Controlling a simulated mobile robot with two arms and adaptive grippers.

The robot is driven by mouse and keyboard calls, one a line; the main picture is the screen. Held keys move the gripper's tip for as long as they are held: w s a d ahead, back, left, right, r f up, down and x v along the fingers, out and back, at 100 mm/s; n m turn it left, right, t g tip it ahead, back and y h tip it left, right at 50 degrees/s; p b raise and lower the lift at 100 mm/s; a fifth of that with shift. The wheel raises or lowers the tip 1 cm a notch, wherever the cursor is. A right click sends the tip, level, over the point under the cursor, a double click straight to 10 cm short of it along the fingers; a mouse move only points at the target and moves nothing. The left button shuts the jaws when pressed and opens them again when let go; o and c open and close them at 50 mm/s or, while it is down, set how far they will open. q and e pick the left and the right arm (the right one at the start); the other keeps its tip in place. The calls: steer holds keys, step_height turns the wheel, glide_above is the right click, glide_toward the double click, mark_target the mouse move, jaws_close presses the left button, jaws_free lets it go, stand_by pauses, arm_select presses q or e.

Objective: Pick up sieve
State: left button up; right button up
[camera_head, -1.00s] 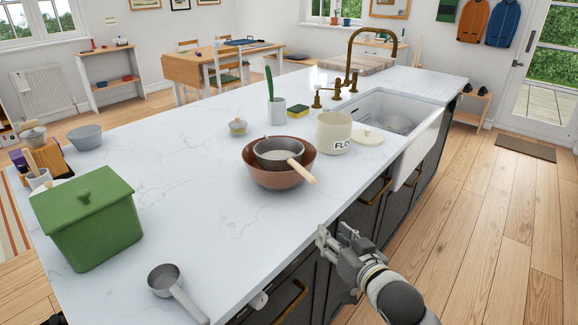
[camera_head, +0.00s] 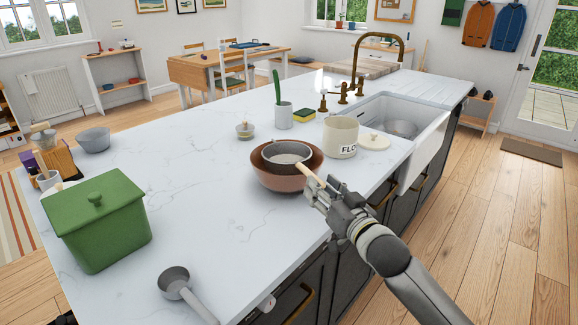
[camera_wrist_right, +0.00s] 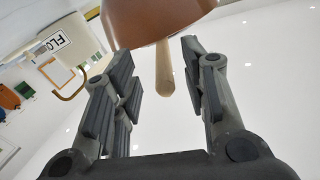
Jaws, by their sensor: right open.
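The sieve (camera_head: 287,153) is a grey mesh bowl with a wooden handle. It rests inside a brown bowl (camera_head: 284,182) on the white worktop, and its handle (camera_head: 311,181) sticks out over the bowl's rim toward my right gripper. My right gripper (camera_head: 326,197) is at the handle's end, beside the bowl. In the right wrist view the gripper (camera_wrist_right: 165,85) is open, and the wooden handle (camera_wrist_right: 164,68) shows between its two fingers. The brown bowl (camera_wrist_right: 155,20) is beyond the fingertips there and hides the sieve's mesh. My left gripper is not in view.
A white FLOUR-type canister (camera_head: 340,137) and its lid (camera_head: 374,142) stand right of the bowl, near the sink (camera_head: 425,125). A green lidded bin (camera_head: 97,228) and a grey ladle (camera_head: 174,281) are at the front left. The worktop between them is clear.

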mark_target(311, 173)
steer(key=shift+r+p+x, duration=0.1)
steer(key=shift+p+x, duration=0.15)
steer(key=shift+x, duration=1.15)
steer(key=shift+r+p+x, duration=0.15)
steer(key=shift+p+x, duration=0.05)
steer(key=shift+x, duration=1.2)
steer(key=shift+s+a, duration=0.1)
steer(key=shift+s, duration=0.05)
jaws_close()
